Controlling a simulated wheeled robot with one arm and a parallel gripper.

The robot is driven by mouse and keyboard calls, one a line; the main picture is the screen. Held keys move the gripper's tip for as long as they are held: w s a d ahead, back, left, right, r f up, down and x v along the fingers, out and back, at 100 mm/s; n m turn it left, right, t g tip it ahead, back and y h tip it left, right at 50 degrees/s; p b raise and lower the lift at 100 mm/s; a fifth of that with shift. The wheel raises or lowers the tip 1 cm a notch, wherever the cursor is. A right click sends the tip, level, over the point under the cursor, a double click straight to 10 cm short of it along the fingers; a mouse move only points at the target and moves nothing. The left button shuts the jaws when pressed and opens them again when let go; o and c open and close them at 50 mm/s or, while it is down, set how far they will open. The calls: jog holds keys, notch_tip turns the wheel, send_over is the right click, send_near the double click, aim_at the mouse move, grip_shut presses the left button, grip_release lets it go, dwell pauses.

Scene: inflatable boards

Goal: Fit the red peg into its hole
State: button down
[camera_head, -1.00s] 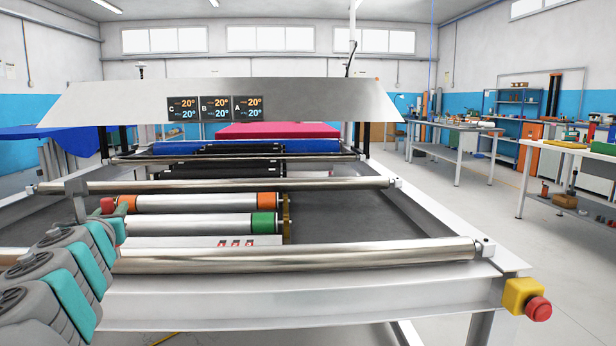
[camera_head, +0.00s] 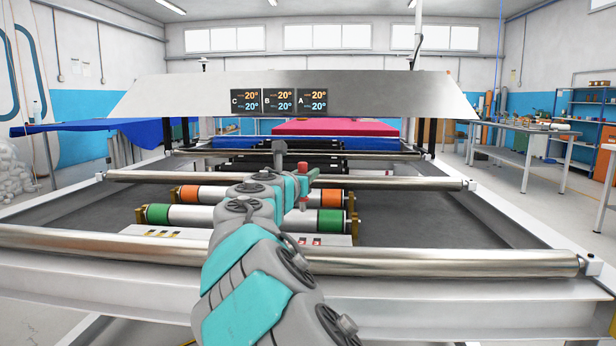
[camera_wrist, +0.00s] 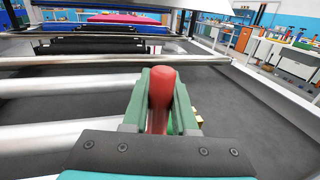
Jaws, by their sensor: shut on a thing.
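The red peg (camera_wrist: 161,88) stands upright between the green fingers of my gripper (camera_wrist: 160,105) in the wrist view. My gripper is shut on it. In the head view the peg's red top (camera_head: 303,167) shows above my gripper (camera_head: 303,178), over the roller machine. The white panel (camera_head: 190,246) on the machine carries small red and yellow marks or parts. My arm hides the middle of this panel.
Rollers with orange ends (camera_head: 335,198) and green ends (camera_head: 158,214) lie around my gripper. A long metal bar (camera_head: 450,261) crosses in front, and another bar (camera_head: 400,183) crosses farther back. The dark bed (camera_head: 420,220) is clear at right. A sloped hood (camera_head: 390,95) with displays stands behind.

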aim_at(304, 210)
jog(key=shift+s+r+p, duration=0.1)
jog(key=shift+s+p, duration=0.1)
jog(key=shift+p, duration=0.45)
jog(key=shift+f+b, duration=1.5)
jog(key=shift+f, duration=1.5)
jog(key=shift+r+p, duration=0.1)
jog(key=shift+p, duration=1.2)
jog(key=shift+f+b, duration=0.5)
jog(key=shift+f, duration=0.95)
jog(key=shift+r, duration=0.1)
jog(key=shift+r+p, duration=1)
jog(key=shift+p, duration=0.2)
